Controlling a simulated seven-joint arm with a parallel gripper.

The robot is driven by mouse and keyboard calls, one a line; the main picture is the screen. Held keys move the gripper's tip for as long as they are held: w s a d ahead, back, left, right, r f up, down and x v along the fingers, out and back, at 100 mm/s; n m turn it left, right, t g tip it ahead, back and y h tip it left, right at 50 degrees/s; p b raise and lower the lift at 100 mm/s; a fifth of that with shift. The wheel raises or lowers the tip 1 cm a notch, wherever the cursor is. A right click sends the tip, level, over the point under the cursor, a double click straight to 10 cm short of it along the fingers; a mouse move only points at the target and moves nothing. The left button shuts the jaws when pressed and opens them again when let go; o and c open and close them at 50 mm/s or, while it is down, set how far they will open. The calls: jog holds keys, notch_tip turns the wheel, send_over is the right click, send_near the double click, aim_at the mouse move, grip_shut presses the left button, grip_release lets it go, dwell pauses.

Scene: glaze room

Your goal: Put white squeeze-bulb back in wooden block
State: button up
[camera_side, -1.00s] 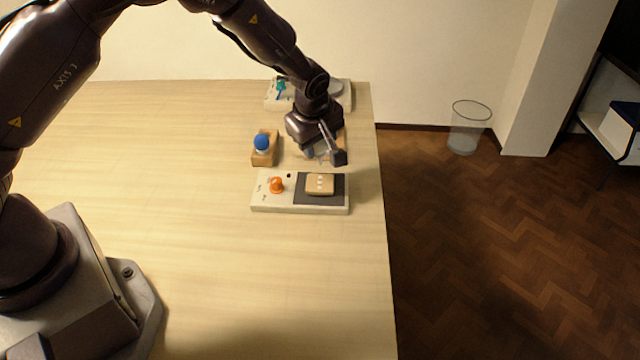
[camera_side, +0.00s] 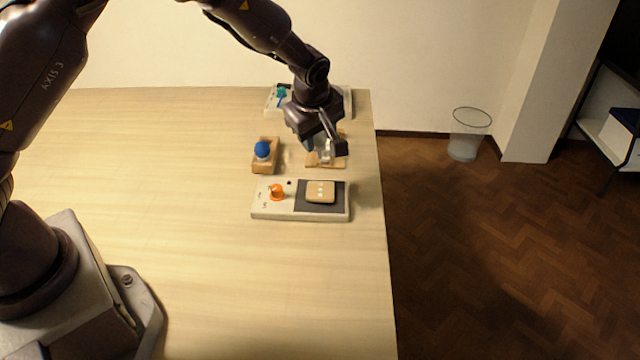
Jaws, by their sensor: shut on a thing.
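My gripper (camera_side: 327,150) is over the right part of the table, pointing down. It is shut on a small pale thing (camera_side: 325,155), which looks like the white squeeze-bulb; the fingers hide much of it. Below and behind the fingers is a flat light wooden piece (camera_side: 312,163); I cannot tell whether the pale thing touches it. To the left, a wooden block (camera_side: 265,169) stands on the table with a blue bulb (camera_side: 262,149) upright on it, a whitish part below the blue.
In front lies a pale panel (camera_side: 270,212) with an orange part (camera_side: 277,192) and a tan block (camera_side: 320,191) on a dark pad. Behind my gripper is a light tray (camera_side: 271,103) with a teal item (camera_side: 281,95). The table's right edge is close; its left is clear.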

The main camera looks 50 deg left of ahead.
jog(key=w+a+f, duration=0.1)
jog(key=a, duration=0.9)
jog(key=w+a+f+y, duration=0.1)
jog(key=a+f, duration=0.1)
jog(key=a, duration=0.8)
jog(key=shift+a+f+g+y, duration=0.2)
jog(key=shift+a+g+y, duration=0.05)
jog(key=shift+g+y, duration=0.05)
jog(key=shift+f, duration=0.15)
jog(key=shift+f, duration=0.15)
jog(key=shift+f, duration=0.1)
jog(key=shift+f, duration=1.35)
jog(key=shift+f, duration=0.1)
jog(key=shift+f, duration=1.1)
